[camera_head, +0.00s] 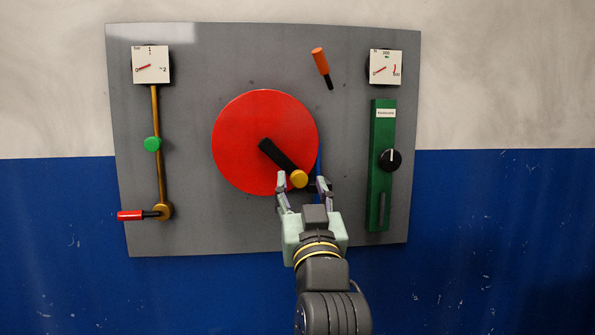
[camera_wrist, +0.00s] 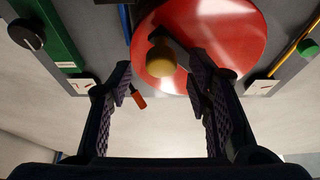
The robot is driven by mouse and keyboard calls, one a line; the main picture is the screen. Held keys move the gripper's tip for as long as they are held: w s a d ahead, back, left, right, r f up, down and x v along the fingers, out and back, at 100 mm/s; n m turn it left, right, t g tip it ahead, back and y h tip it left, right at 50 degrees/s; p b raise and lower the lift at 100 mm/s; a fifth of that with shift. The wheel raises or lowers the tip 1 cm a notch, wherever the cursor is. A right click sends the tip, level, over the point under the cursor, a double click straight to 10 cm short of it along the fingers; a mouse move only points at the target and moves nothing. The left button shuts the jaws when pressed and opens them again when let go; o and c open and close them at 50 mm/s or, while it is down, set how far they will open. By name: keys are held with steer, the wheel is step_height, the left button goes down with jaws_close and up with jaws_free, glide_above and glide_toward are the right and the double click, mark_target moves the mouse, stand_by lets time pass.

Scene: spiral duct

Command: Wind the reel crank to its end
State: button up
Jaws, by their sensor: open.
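The reel is a red disc (camera_head: 240,135) on a grey wall panel. Its black crank arm (camera_head: 277,153) runs from the disc's middle down to the right, ending in a yellow knob (camera_head: 299,179) near the disc's lower right edge. My gripper (camera_head: 302,183) is open, with its fingers on either side of the knob in the head view. In the wrist view the knob (camera_wrist: 161,60) lies between and beyond the open fingertips (camera_wrist: 161,72). I cannot tell whether a finger touches it. A blue strip (camera_head: 319,155) shows beside the disc's right edge, partly hidden by my gripper.
An orange handle (camera_head: 320,62) sticks out above the disc. At right are a green box (camera_head: 382,190) with a black dial (camera_head: 390,160) and a gauge (camera_head: 385,67). At left are a gauge (camera_head: 151,65), a brass pipe with a green knob (camera_head: 152,144), and a red lever (camera_head: 132,215).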

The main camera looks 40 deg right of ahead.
mark_target(300, 181)
steer(key=shift+p+x, duration=0.35)
steer(key=shift+x, duration=1.5)
steer(key=shift+a+f, duration=0.1)
steer(key=shift+c, duration=0.5)
jaws_close()
